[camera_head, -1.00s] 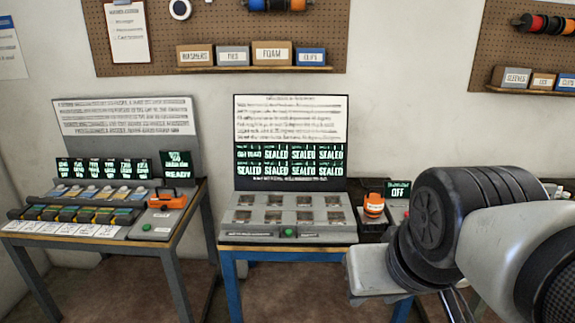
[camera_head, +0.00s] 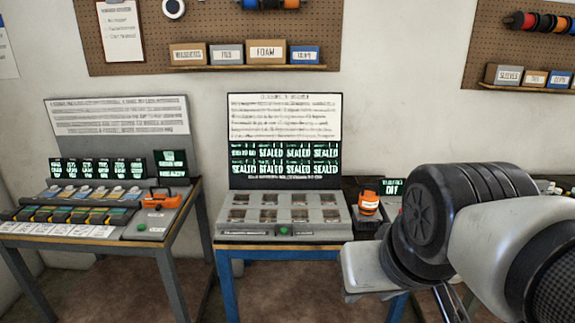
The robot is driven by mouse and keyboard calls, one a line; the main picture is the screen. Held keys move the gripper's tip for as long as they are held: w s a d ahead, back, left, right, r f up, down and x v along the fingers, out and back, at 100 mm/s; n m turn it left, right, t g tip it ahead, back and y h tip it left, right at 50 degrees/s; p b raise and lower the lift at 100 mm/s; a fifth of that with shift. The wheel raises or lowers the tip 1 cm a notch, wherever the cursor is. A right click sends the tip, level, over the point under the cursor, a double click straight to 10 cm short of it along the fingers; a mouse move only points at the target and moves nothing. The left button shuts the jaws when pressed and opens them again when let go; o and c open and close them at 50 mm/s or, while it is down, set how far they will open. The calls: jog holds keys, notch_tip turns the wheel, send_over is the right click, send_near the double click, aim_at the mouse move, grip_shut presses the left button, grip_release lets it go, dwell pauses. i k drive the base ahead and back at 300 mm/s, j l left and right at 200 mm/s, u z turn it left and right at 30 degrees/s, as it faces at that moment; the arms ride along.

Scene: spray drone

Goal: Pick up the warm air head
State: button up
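An orange tool with a dark base, which looks like the warm air head (camera_head: 368,203), stands upright on a dark holder just right of the middle bench's console. A small display reading OFF (camera_head: 393,187) is behind it to the right. My arm, with a large black joint and pale links, fills the right side and passes close in front of this spot. The holder's lower right is partly hidden by the arm. My gripper's fingers cannot be made out, and nothing is seen to touch the orange tool.
The middle console (camera_head: 283,230) has several small windows under a board with SEALED displays (camera_head: 285,158). The left bench (camera_head: 100,237) carries several coloured slots and an orange-handled item (camera_head: 160,199). A floor gap separates the benches. The right bench is mostly hidden by my arm.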

aim_at(368, 202)
jog(key=i+l, duration=0.35)
jog(key=i, duration=0.15)
jog(key=i+l+z, duration=0.1)
jog(key=i+l, duration=0.25)
jog(key=i, duration=0.15)
jog(key=i+l, duration=0.35)
jog(key=i, duration=0.15)
